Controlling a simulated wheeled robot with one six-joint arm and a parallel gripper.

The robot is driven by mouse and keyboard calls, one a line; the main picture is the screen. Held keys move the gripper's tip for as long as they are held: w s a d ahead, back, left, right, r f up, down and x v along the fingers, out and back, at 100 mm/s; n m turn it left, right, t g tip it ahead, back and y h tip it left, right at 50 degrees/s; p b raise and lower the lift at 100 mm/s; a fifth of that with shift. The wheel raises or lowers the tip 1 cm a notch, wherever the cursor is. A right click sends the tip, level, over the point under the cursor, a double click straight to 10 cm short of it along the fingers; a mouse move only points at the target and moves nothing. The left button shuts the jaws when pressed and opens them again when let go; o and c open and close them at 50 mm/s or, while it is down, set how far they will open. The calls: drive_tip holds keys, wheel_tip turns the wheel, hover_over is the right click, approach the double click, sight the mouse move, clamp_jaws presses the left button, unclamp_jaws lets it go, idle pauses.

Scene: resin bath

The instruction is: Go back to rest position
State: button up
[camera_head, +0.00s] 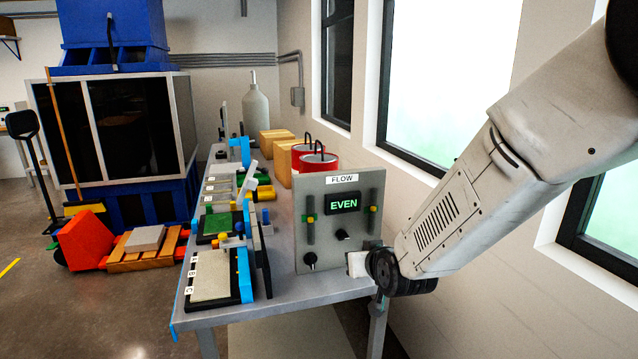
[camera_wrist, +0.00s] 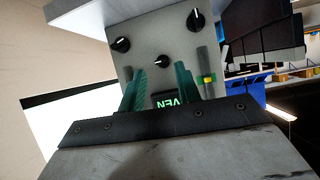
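My gripper (camera_wrist: 160,82) shows its two green fingers in the wrist view. They stand apart with nothing seen between them, in front of the grey FLOW panel (camera_wrist: 148,35), which appears upside down there. I cannot tell whether the fingertips touch it. In the head view, the FLOW panel (camera_head: 325,257) stands upright at the table's near right end. Its display (camera_head: 343,203) reads EVEN in green. It has two vertical sliders and black knobs; the wrist view shows three knobs. My wrist is at the panel's lower right corner in the head view, and my fingers are mostly hidden there.
The grey table (camera_head: 290,294) holds trays, clamps, red cans (camera_head: 318,166) and cardboard boxes. A wall with windows (camera_head: 452,82) runs close on the right. A pallet jack (camera_head: 86,240) and a blue machine (camera_head: 112,28) stand left. Open floor lies front left.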

drive_tip(key=s+d+r+g+h, duration=0.1)
drive_tip(key=s+d+r+g, duration=0.2)
drive_tip(key=s, duration=0.9)
drive_tip(key=s+d+r+m+g+h, duration=0.1)
drive_tip(key=s+d+r+g, duration=0.3)
drive_tip(key=s+d, duration=0.4)
drive_tip(key=s+d+r+m+g+h, duration=0.1)
drive_tip(key=s+d+r+g, duration=0.2)
drive_tip(key=s, duration=1.3)
drive_tip(key=d, duration=0.3)
drive_tip(key=shift+r+g, duration=0.3)
